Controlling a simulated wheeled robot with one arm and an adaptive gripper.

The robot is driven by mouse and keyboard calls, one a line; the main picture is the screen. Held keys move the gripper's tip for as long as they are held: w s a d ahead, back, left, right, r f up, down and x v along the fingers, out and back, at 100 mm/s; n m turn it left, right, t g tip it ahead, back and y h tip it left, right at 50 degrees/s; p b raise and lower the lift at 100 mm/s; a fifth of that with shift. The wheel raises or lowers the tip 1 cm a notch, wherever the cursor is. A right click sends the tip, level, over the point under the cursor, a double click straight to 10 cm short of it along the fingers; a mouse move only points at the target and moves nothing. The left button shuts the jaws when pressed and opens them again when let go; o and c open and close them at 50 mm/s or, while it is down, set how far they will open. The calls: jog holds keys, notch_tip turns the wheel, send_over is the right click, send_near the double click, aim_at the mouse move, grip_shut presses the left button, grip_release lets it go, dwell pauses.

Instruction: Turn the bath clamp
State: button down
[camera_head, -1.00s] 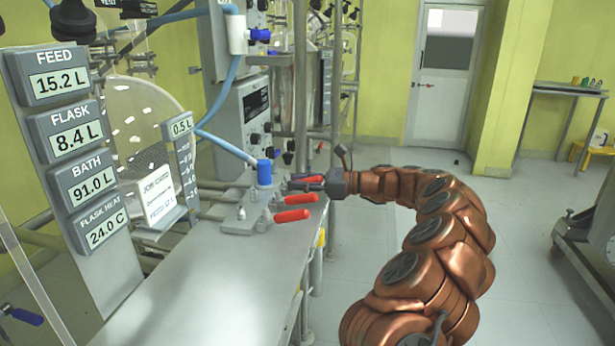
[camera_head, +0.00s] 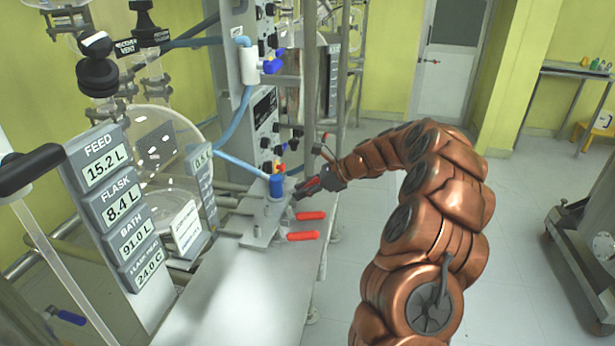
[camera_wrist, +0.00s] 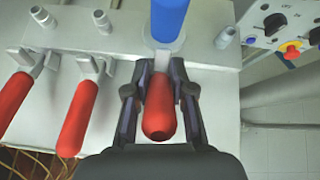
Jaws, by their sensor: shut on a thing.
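Three red-handled clamps sit in a row on a grey metal plate (camera_head: 248,234) at the bench edge. In the wrist view, my gripper (camera_wrist: 160,78) is shut around the right-hand red handle (camera_wrist: 161,108), with one dark finger on each side. This handle is just below a blue hose fitting (camera_wrist: 168,18). The middle handle (camera_wrist: 78,118) and the left handle (camera_wrist: 14,98) are free. In the head view, my gripper (camera_head: 312,187) is at the farthest clamp, mostly hiding it. The two free handles (camera_head: 311,216) (camera_head: 303,236) lie nearer the camera. I cannot read any label on the clamps.
The blue fitting (camera_head: 277,187) with its blue hose stands close beside my gripper. A steel post (camera_head: 309,90) rises behind. Digital display panels (camera_head: 123,208) and a round glass vessel (camera_head: 160,150) stand left. The floor (camera_head: 512,220) right of my arm is mostly clear.

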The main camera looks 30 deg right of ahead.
aim_at(292, 190)
jog(key=shift+w+a+r+g+h+p, duration=0.3)
jog(key=shift+g+h+p, duration=0.5)
jog(key=shift+p, duration=1.9)
jog(key=shift+w+a+r+g+h+p, duration=0.15)
jog(key=shift+a+r+g+h+p, duration=0.4)
jog(key=shift+p, duration=2.15)
jog(key=p, duration=0.1)
jog(key=g+h+p, duration=0.1)
jog(key=p, duration=0.1)
jog(key=h+p, duration=0.1)
jog(key=shift+w+a+f+g+h+p, duration=0.25)
jog(key=shift+f+p, duration=0.1)
jog(key=shift+f, duration=0.05)
jog(key=shift+a+p, duration=0.1)
jog(key=shift+p, duration=0.35)
jog(key=shift+w+f+g+h, duration=0.1)
jog(key=shift+f+g+h, duration=0.1)
jog(key=shift+g+h, duration=0.15)
jog(key=c, duration=1)
grip_release()
jog(key=shift+w, duration=0.1)
jog(key=shift+r, duration=0.15)
